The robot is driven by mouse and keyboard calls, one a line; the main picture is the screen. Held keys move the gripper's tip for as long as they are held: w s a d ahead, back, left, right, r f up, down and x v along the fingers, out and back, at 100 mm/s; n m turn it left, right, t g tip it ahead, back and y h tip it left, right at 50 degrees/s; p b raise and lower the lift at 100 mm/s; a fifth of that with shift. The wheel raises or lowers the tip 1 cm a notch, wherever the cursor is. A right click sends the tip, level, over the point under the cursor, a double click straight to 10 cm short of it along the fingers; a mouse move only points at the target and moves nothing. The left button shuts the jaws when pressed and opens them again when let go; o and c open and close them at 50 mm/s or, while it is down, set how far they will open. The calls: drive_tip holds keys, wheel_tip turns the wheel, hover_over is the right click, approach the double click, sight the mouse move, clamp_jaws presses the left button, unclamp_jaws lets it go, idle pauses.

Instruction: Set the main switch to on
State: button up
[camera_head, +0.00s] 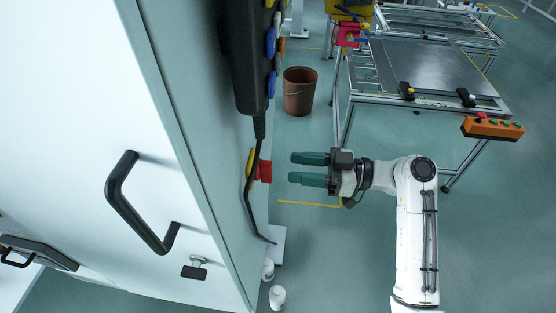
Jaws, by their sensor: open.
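The main switch, a red knob (264,171) on a yellow plate (250,162), sits on the side face of the pale cabinet. The knob's angle is too small to read, and a dark cable runs close in front of the plate. My gripper (294,168) is right of the switch with its two green fingers pointing left at it. The fingers are open and empty, with a small gap between their tips and the red knob. They are not touching it.
A black pendant (248,55) with blue buttons hangs on the cabinet (190,110) above the switch; its cable (249,200) trails down. A brown bucket (299,92) stands on the floor behind. A metal-framed table (420,68) with an orange button box (492,128) is at right.

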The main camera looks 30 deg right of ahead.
sight(263, 172)
drive_tip(key=shift+p+x, duration=0.4)
drive_tip(key=shift+x, duration=2.25)
drive_tip(key=shift+c, duration=0.3)
clamp_jaws()
